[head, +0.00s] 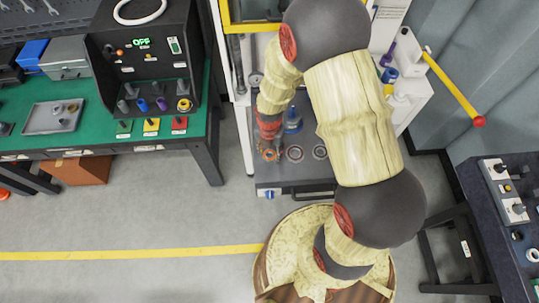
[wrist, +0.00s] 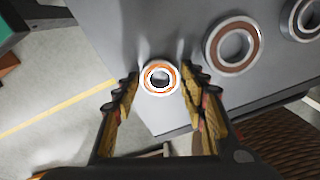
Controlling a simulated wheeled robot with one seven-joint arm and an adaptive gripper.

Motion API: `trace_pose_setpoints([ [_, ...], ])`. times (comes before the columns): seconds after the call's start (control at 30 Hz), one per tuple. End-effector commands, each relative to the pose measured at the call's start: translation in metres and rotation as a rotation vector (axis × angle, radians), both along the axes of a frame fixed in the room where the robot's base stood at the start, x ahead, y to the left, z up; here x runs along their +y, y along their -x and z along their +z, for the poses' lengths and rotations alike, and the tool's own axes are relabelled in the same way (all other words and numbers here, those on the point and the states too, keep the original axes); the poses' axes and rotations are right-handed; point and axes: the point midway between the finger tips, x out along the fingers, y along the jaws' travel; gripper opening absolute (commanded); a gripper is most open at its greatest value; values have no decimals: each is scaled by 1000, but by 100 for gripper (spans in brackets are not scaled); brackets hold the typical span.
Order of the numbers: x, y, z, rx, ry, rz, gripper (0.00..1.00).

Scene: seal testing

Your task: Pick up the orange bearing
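The orange bearing (wrist: 160,77) is a small ring with an orange seal and a bright rim. It lies flat on the grey surface (wrist: 150,25), near its edge, in the wrist view. My gripper (wrist: 159,78) is open, with one finger on each side of the bearing. Small gaps show between the bearing and the fingertips. In the head view my gripper (head: 268,146) points down at the left end of the grey tray (head: 300,173), over the orange bearing (head: 268,155), which is partly hidden by the fingers.
Two larger brown-sealed bearings lie to the right: a nearer one (wrist: 231,44) and a farther one (wrist: 301,18). A blue object (head: 293,121) stands behind my gripper in the head view. A green-topped workbench (head: 90,140) is at left; a dark bench (head: 505,215) is at right.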

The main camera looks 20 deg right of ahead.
Motion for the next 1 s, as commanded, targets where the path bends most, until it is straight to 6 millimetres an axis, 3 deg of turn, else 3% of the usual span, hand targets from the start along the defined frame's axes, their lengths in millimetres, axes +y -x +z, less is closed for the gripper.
trace_pose_setpoints([
  [0.57, 0, 0, 0, 0, 0, 0, 8],
  [1.0, 0, -2, 12, -4, 0, 0, 8],
])
